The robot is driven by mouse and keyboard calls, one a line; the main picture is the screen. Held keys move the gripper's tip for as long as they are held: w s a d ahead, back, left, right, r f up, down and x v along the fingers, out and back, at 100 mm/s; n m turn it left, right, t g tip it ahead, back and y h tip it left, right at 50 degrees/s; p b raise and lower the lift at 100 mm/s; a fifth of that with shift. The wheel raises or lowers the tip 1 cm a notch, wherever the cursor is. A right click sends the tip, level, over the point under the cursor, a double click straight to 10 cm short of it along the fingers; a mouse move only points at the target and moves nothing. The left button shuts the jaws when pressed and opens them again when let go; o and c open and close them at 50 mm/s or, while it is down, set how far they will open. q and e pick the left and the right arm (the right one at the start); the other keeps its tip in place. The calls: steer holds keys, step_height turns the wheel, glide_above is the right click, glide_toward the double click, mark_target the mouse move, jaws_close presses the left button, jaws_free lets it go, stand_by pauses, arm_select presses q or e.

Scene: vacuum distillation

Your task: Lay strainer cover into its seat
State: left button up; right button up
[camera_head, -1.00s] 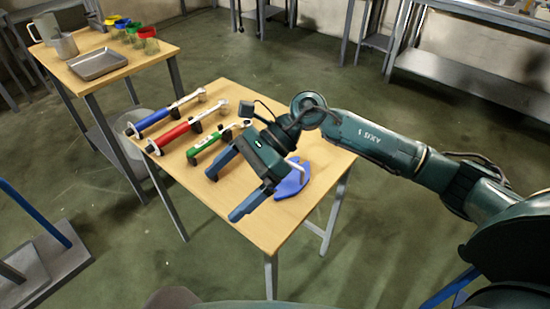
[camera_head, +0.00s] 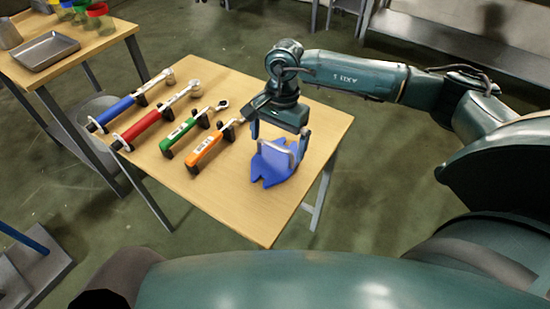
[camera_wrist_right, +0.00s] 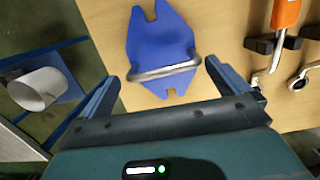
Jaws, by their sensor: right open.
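The strainer cover appears to be the flat blue notched plate (camera_head: 268,170) with a pale bar handle, lying on the wooden table. It also shows in the right wrist view (camera_wrist_right: 160,38), its handle crossing the near part. My right gripper (camera_head: 279,136) points down over the cover. Its fingers are apart, one on each side of the handle, with no visible grip on it. In the right wrist view the open gripper (camera_wrist_right: 163,75) has the handle between its fingertips. I cannot pick out the seat in these frames. My left gripper is out of view.
Blue (camera_head: 117,108), red (camera_head: 144,126), green (camera_head: 181,132) and orange (camera_head: 208,147) handled tools lie on black rests left of the cover. A metal tray (camera_head: 45,49) sits on another table. The table's front corner is bare.

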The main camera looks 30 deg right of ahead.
mark_target(275, 148)
steer(key=f, duration=0.5)
steer(key=shift+a+p, duration=0.3)
steer(key=shift+a, duration=0.1)
steer(key=shift+c, duration=0.2)
steer(key=c, duration=1.4)
steer(key=shift+r, duration=0.1)
steer(key=shift+c, duration=0.3)
